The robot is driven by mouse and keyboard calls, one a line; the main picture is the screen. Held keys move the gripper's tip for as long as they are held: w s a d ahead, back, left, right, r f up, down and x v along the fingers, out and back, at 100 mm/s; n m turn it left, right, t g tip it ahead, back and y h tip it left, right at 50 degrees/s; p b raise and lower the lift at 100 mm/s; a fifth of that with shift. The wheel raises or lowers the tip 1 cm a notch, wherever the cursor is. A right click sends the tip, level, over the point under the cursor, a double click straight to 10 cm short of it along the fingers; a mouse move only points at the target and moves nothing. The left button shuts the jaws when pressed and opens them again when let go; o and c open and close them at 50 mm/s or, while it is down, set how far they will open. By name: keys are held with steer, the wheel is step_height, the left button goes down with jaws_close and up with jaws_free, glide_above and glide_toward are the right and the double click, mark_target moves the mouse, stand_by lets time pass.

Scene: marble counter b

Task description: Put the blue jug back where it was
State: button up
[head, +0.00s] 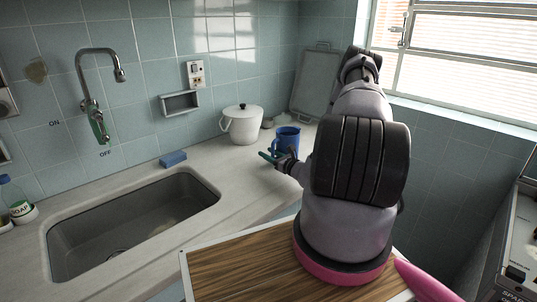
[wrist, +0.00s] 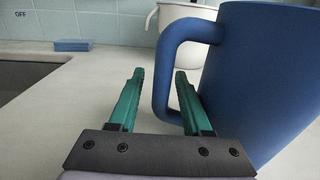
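The blue jug (head: 287,136) stands upright on the counter near the back right of the sink. In the wrist view the jug (wrist: 262,75) fills the right side, with its handle (wrist: 162,85) toward the left. My gripper (head: 272,156) is at the jug's near left side. In the wrist view my gripper (wrist: 160,75) has its two green fingers apart, with the handle's upright part between them. The right finger overlaps the opening of the handle. I see a gap left of the handle; contact on the right is unclear.
A white lidded pot (head: 241,126) stands behind and left of the jug. A grey tray (head: 315,82) leans in the corner. A blue sponge (head: 173,159) lies behind the sink (head: 130,225). The counter (wrist: 75,115) left of my gripper is clear.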

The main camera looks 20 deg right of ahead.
steer(key=shift+r, duration=0.15)
steer(key=v, duration=1.2)
steer(key=a+r+n+g+y, duration=0.3)
steer(key=a+r+n+y, duration=0.15)
steer(key=r, duration=0.25)
steer(key=a+r+n+g+y, duration=0.35)
steer(key=a+r+n, duration=0.2)
steer(key=r, duration=0.25)
steer(key=s+a+r+n+g, duration=0.5)
steer(key=a+r+n+g, duration=0.3)
steer(key=r+n, duration=0.15)
steer(key=s+r+n+t+h, duration=0.4)
steer(key=s+r+n+h, duration=0.4)
steer(key=s+r+h, duration=0.3)
steer(key=s+r, duration=0.4)
steer(key=r, duration=0.4)
steer(key=shift+s+d+r+n, duration=0.25)
steer(key=shift+s+r+n, duration=0.05)
steer(key=shift+s+n, duration=0.05)
steer(key=shift+s+t, duration=0.1)
steer(key=shift+t, duration=0.15)
